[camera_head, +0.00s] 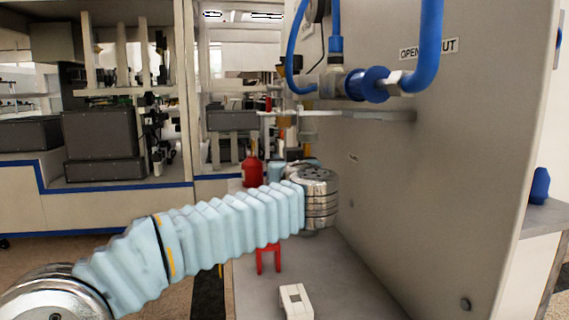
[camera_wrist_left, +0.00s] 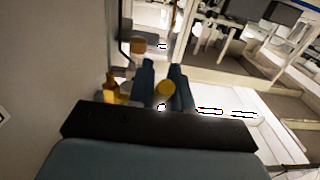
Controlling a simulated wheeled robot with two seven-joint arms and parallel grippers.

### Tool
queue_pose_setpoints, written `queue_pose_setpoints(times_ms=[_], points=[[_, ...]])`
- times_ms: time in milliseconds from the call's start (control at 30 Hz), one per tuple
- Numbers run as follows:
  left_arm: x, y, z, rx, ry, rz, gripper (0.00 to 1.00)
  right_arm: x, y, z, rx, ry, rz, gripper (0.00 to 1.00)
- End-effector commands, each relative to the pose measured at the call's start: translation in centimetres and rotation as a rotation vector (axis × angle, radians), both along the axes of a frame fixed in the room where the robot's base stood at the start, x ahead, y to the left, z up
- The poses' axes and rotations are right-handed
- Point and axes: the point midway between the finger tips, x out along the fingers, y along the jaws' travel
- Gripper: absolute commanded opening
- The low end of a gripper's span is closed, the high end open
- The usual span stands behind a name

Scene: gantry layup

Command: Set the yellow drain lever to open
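My left arm, in a light blue sleeve, reaches across the head view to a silver wrist (camera_head: 318,195) beside the grey panel (camera_head: 460,150). That wrist hides most of my left gripper there. In the left wrist view the two dark blue fingers of my left gripper (camera_wrist_left: 163,72) stand a little apart. A round yellow end (camera_wrist_left: 165,89) shows at them, overlapping the right finger; whether it is gripped is unclear. A second amber-yellow piece (camera_wrist_left: 112,88) is left of the fingers, near the panel. I cannot tell which is the drain lever. My right gripper is not in view.
A valve (camera_head: 350,85) with blue hoses sits high on the panel, below a partly covered label (camera_head: 428,48). A red bottle (camera_head: 252,171), a red stand (camera_head: 268,258) and a white block (camera_head: 296,301) stand on the bench (camera_head: 345,285). Shelving (camera_head: 180,90) fills the back left.

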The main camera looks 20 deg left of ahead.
Motion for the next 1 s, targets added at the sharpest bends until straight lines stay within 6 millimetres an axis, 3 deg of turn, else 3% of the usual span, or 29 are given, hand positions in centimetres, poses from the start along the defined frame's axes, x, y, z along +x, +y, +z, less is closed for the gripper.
queue_pose_setpoints(times_ms=[267, 633, 1000], points=[[0.0, 0.1, -0.2, 0.014, -0.019, 0.001, 0.00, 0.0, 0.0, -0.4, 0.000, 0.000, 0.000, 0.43], [0.7, 0.6, -0.5, 0.223, -0.298, 0.001, 0.00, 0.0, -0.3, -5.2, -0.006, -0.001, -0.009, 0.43], [0.8, 0.6, 0.3, 0.258, -0.342, 0.000, 0.00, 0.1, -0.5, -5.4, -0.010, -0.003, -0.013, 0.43]])
